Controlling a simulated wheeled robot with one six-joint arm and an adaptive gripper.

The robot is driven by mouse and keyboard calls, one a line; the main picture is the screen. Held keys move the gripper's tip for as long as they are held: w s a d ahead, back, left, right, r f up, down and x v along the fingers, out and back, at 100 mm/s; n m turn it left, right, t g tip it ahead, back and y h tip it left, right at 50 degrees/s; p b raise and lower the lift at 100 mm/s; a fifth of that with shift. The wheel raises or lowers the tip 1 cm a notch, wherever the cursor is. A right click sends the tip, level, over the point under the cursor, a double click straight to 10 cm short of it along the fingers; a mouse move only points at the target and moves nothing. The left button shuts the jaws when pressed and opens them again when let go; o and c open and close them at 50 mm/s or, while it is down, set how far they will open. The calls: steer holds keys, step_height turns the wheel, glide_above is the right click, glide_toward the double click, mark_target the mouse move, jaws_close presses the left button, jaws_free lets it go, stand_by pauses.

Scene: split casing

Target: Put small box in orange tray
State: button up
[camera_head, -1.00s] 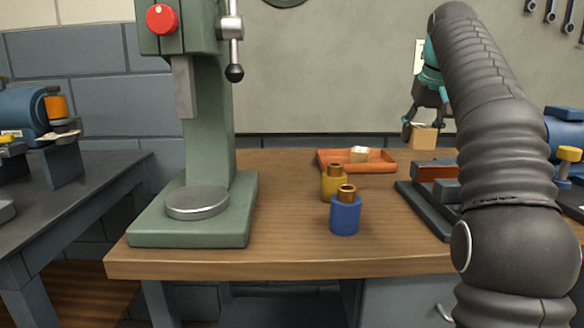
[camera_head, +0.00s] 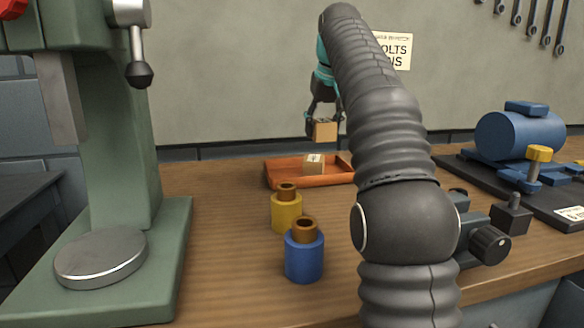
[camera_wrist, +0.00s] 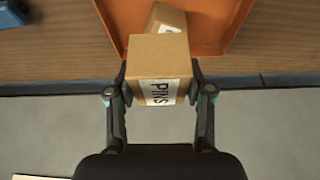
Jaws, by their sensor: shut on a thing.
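My gripper (camera_wrist: 159,92) is shut on a small cardboard box (camera_wrist: 158,60) with a white label reading "PINS" in the wrist view. In the head view the held box (camera_head: 325,130) hangs in the air above the back of the bench, over the orange tray (camera_head: 284,183). The tray's floor also shows in the wrist view (camera_wrist: 215,22), beyond the held box. Another small box (camera_head: 313,164) sits in the tray; it is partly hidden behind the held box in the wrist view (camera_wrist: 168,17).
A yellow container (camera_head: 286,213) and a blue one (camera_head: 304,256) stand on the bench in front of the tray. A green drill press (camera_head: 120,150) is at left. A blue machine (camera_head: 518,133) and a dark vise (camera_head: 483,240) are at right.

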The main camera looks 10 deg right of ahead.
glide_above(278, 177)
steer(key=f, duration=0.6)
steer(key=shift+s+a+f, duration=0.1)
steer(key=shift+s, duration=0.2)
steer(key=shift+s+f, duration=0.15)
steer(key=shift+f, duration=2.1)
steer(key=shift+d+f+b, duration=0.2)
steer(key=shift+f+b, duration=0.25)
steer(key=shift+f, duration=0.2)
steer(key=o, duration=1.1)
steer(key=shift+o, duration=1.3)
steer(key=shift+f, duration=0.15)
steer(key=shift+r, duration=0.5)
